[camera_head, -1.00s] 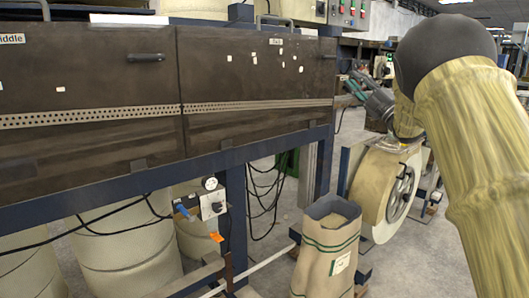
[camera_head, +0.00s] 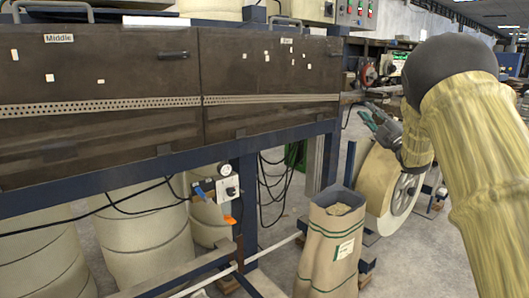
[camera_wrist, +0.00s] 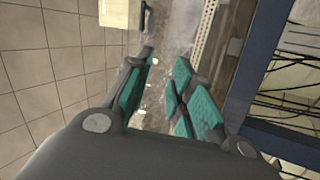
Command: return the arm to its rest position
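My arm comes in from the right in the head view, in a tan, ribbed cover with a dark grey joint at the top. My gripper (camera_head: 370,117) is at the arm's end, in front of the right end of the dark machine and above the large tape reel (camera_head: 376,180). It points to the left. In the wrist view, my gripper (camera_wrist: 165,60) has teal finger pads with a clear gap between them. Nothing is held between the fingers. Part of the reel is hidden behind my arm.
The dark machine (camera_head: 100,65) with "Middle" and other labels fills the left and centre on a blue frame. An open paper sack (camera_head: 325,255) stands on the floor beside the reel. Cream drums (camera_head: 145,235), a small control box and hanging cables are below. Grey floor shows at the right.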

